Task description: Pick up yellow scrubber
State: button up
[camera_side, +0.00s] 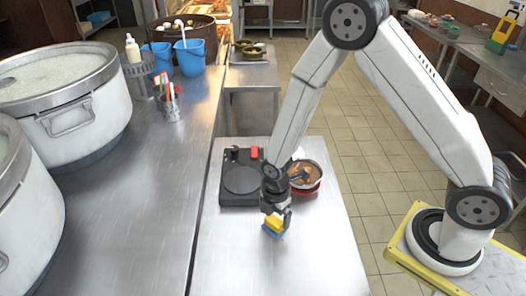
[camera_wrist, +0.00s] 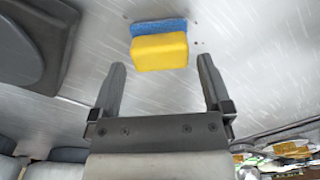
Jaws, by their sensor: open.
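The yellow scrubber (camera_side: 274,223) lies on the metal table below my gripper (camera_side: 276,208) in the side view. It is a yellow block with a blue layer along one side. In the wrist view the scrubber (camera_wrist: 160,52) lies beyond the fingertips, roughly centred between them, with its blue layer on the far side. My gripper (camera_wrist: 162,75) is open, with one finger to each side and nothing between them. In the side view the fingers overlap the scrubber's top, and I cannot tell whether they touch it.
A black burner plate (camera_side: 241,178) and a red pot (camera_side: 306,178) with brown food stand behind my gripper. Large stockpots (camera_side: 70,110) stand on the left counter. The front of the metal table (camera_side: 300,265) is clear.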

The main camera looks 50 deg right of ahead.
aim_at(274, 220)
jog(key=shift+f, duration=1.45)
jog(key=c, duration=1.2)
jog(key=shift+r, duration=0.2)
jog(key=shift+r, duration=4.8)
